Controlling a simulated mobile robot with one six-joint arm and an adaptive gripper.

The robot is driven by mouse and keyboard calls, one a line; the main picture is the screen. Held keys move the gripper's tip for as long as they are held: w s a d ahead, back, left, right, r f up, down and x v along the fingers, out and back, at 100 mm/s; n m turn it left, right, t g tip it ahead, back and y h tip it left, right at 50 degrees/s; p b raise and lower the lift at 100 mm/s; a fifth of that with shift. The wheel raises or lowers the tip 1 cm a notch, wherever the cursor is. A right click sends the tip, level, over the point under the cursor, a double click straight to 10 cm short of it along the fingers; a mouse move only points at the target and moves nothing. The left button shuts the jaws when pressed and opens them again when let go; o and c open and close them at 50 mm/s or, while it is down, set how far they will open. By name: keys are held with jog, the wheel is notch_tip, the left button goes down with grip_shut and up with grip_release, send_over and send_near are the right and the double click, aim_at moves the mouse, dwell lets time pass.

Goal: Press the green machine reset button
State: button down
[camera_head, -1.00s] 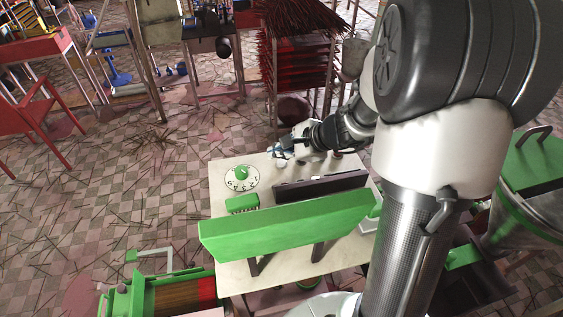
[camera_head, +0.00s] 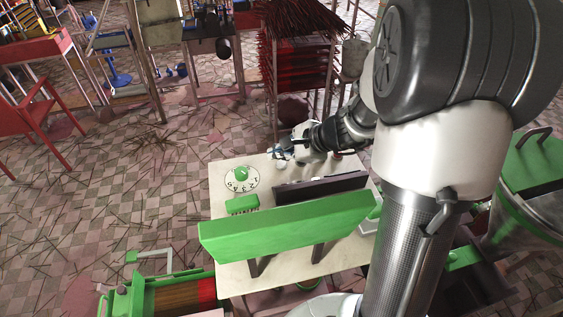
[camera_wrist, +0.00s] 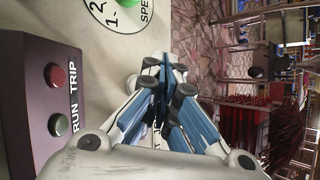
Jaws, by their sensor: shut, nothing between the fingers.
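My gripper (camera_head: 281,151) is over the far edge of the cream control panel (camera_head: 222,205), with its blue-grey fingers closed together and empty. In the wrist view my gripper (camera_wrist: 166,78) points down at the panel. I cannot make out a green reset button; the fingers cover part of the panel and a label beneath them, of which only a letter or so shows. I cannot tell whether the fingertips touch the panel.
A numbered speed dial with a green knob (camera_head: 241,174) is left of my gripper. The dark box (camera_head: 320,186) and a long green bar (camera_head: 290,226) stand nearer. A rack of red incense sticks (camera_head: 300,70) stands beyond the panel. Littered floor lies left.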

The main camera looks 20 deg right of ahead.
aim_at(280, 165)
jog(key=shift+f+b, duration=0.45)
jog(key=shift+b, duration=0.15)
jog(key=shift+f+b, duration=0.5)
jog(key=shift+b, duration=0.05)
dwell(0.6)
jog(key=shift+r, duration=0.1)
jog(key=shift+r+p, duration=0.7)
jog(key=shift+r, duration=0.15)
jog(key=shift+r, duration=0.15)
notch_tip(280, 165, up, 5)
jog(key=p, duration=0.4)
